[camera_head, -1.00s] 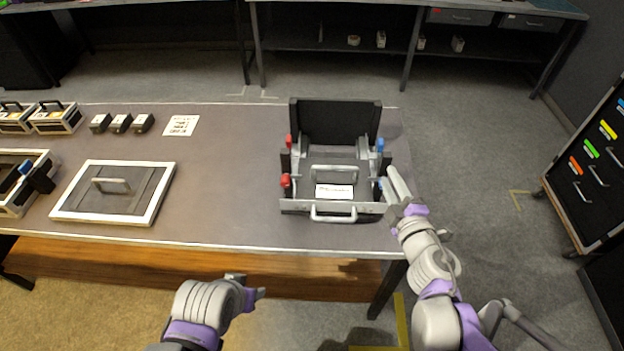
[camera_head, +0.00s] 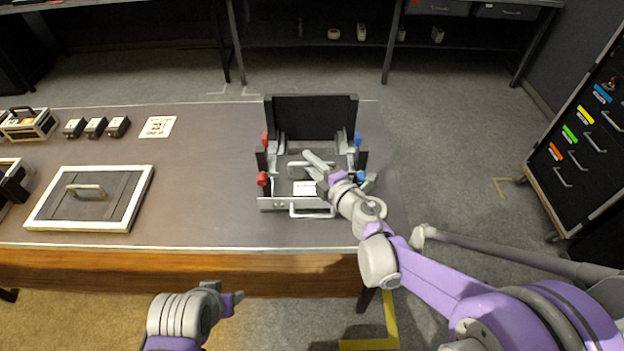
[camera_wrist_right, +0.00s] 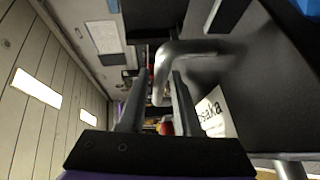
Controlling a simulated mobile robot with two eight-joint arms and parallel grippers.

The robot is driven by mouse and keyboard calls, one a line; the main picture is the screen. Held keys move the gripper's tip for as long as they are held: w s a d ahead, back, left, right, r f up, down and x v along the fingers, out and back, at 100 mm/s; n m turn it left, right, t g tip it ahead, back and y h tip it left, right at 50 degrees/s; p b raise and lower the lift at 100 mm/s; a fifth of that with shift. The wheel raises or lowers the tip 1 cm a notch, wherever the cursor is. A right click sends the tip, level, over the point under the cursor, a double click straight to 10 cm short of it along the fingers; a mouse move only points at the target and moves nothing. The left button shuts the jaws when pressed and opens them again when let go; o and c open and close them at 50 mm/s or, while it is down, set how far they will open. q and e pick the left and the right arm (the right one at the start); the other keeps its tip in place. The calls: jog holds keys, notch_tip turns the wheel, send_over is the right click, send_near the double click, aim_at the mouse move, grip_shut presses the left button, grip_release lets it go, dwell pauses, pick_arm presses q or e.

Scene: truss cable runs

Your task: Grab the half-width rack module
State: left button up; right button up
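What looks like the half-width rack module (camera_head: 296,169) sits in a dark frame (camera_head: 311,117) with red and blue knobs on the table. It has a grey bar handle and a white label. My right gripper (camera_head: 317,170) is over the module at its handle, covering part of it. In the right wrist view, the bent grey handle (camera_wrist_right: 190,48) reaches between the two fingers of my right gripper (camera_wrist_right: 157,98), which stand apart. The label (camera_wrist_right: 215,115) shows partly beside them. My left gripper (camera_head: 225,296) is low in front of the table, away from the module; its opening is unclear.
A white-rimmed panel with a handle (camera_head: 142,188) lies left on the table (camera_head: 205,170). Small black boxes (camera_head: 96,128) and a printed card (camera_head: 157,127) lie behind it. A drawer cabinet (camera_head: 560,190) stands right. The table between panel and frame is clear.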

jog(key=x, duration=0.3)
jog(key=shift+d, duration=0.1)
grip_shut()
jog(key=shift+r, duration=0.1)
dwell(1.2)
